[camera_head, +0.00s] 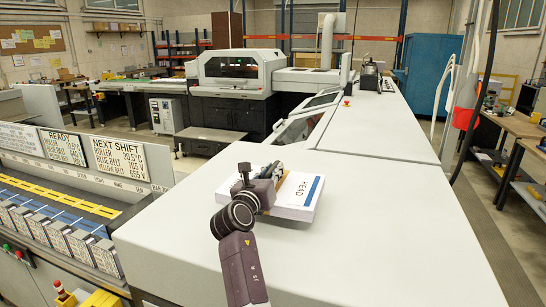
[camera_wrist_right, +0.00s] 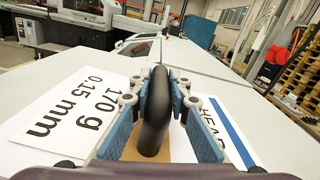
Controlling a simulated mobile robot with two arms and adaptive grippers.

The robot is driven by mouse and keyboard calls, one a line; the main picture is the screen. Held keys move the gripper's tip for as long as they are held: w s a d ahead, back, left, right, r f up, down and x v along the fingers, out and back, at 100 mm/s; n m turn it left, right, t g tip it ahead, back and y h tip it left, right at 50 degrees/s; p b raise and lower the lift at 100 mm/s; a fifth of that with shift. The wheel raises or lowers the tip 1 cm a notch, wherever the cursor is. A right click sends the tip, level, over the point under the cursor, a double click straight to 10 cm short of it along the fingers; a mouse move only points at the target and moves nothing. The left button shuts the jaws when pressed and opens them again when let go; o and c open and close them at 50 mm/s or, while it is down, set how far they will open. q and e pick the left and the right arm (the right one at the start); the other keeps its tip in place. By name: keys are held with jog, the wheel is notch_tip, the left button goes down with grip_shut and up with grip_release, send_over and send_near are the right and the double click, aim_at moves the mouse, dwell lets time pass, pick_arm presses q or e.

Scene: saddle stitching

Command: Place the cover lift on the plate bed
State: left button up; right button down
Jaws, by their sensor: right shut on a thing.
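The cover lift (camera_head: 300,196) is a white stack of sheets with a blue stripe and the word HEAD, over the light grey top in the head view. In the right wrist view its top sheet (camera_wrist_right: 45,125) shows large print, 170 g and 0.15 mm. A black rounded handle (camera_wrist_right: 155,100) stands upright on a brown strip across it. My right gripper (camera_head: 275,173) is shut on this handle, with blue pads (camera_wrist_right: 156,115) on both sides. I cannot tell whether the stack rests on the surface or hangs just above it. I cannot single out the plate bed. My left gripper is not in view.
The wide light grey top (camera_head: 400,235) is clear around the stack. A raised panel and machine opening (camera_head: 310,112) lie behind it. A conveyor with blue belt (camera_head: 60,210) and booklets runs at the left.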

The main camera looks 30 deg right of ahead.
jog(key=shift+f, duration=1.9)
jog(key=c, duration=2.2)
grip_release()
jog(key=shift+f, duration=0.4)
jog(key=o, duration=0.4)
jog(key=shift+s+a+r, duration=0.1)
jog(key=shift+s+r, duration=0.05)
jog(key=shift+s, duration=0.05)
